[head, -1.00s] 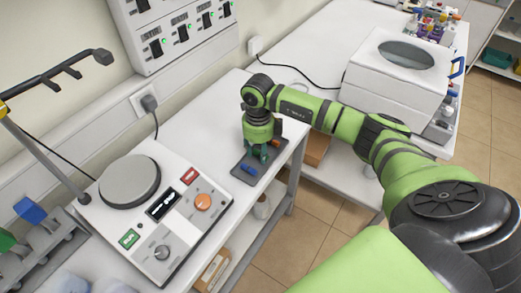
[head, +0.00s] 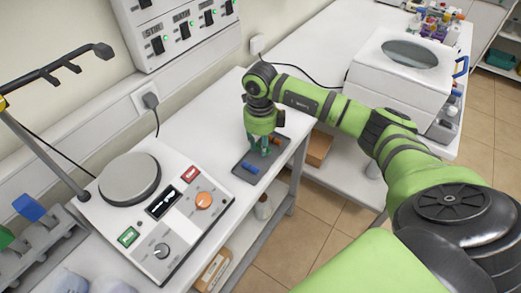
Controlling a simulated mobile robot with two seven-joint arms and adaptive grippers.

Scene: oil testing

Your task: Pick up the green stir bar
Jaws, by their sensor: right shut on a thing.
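My right gripper (head: 265,152) points down over a small dark grey tray (head: 243,177) on the white bench. It is shut on the green stir bar, which is mostly hidden between the green fingers and hard to tell from them. A blue stir bar (head: 250,168) lies on the tray, just in front of the fingers. An orange stir bar (head: 275,140) shows behind the fingers. My left gripper is not in view.
A hotplate stirrer (head: 160,215) with a round plate stands to the left of the tray. A metal stand (head: 45,150) rises at the far left. A white box-shaped device (head: 402,75) stands at the back right.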

